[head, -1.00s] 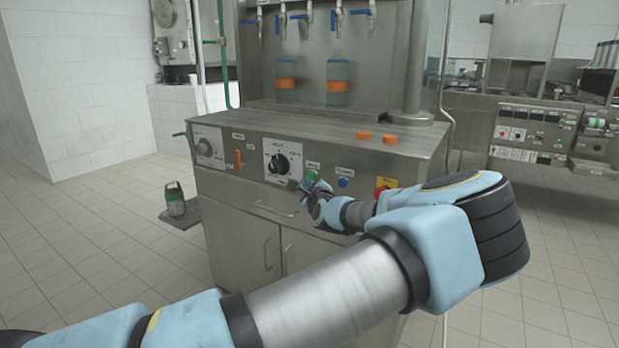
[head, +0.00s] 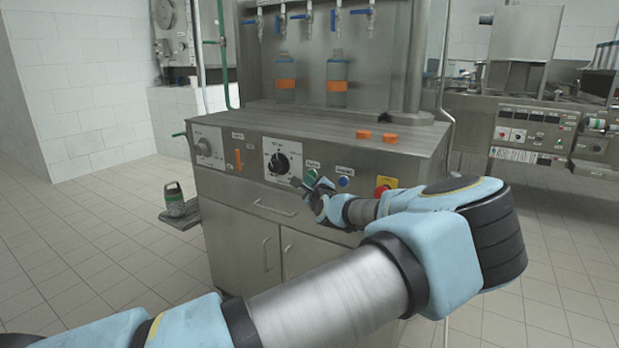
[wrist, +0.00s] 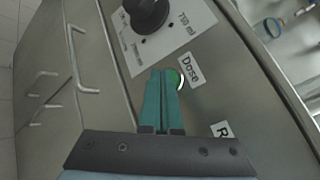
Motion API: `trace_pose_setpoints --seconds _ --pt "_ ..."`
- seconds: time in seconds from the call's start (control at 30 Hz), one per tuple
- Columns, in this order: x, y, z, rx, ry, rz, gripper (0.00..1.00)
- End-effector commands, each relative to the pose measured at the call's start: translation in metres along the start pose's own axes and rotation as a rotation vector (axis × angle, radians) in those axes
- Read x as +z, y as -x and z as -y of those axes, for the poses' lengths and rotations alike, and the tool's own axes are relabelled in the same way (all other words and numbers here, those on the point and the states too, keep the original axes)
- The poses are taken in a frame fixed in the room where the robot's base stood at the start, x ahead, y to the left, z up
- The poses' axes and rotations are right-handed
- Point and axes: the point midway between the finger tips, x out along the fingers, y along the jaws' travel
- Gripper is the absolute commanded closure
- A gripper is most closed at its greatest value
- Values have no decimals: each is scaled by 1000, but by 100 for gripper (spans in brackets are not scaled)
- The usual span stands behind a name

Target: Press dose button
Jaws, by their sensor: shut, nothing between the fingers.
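The dose button is a green round button (wrist: 178,78) on the steel front panel, beside a white label reading "Dose" (wrist: 191,71) in the wrist view. In the head view the green button (head: 311,175) shows just above my gripper (head: 297,183). My gripper (wrist: 164,72) has its teal fingers shut together and empty. In the wrist view the fingertips overlap the button's left part and hide some of it. I cannot tell whether they touch it.
A black dial (head: 283,162) sits left of the button. A blue button (head: 344,182) and a red knob on a yellow plate (head: 385,187) lie to the right. Two bottles with orange bands (head: 337,80) stand on the counter behind. Cabinet handles (head: 275,209) stick out below.

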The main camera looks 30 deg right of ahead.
Motion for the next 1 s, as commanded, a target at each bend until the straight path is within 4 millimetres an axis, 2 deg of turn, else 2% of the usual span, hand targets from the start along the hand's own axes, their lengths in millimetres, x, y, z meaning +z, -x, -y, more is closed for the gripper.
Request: trace_pose_setpoints --seconds 0.37,1.0 --pt "-1 -2 1 0 0 1 100" --pt "6 8 -6 0 0 0 100"
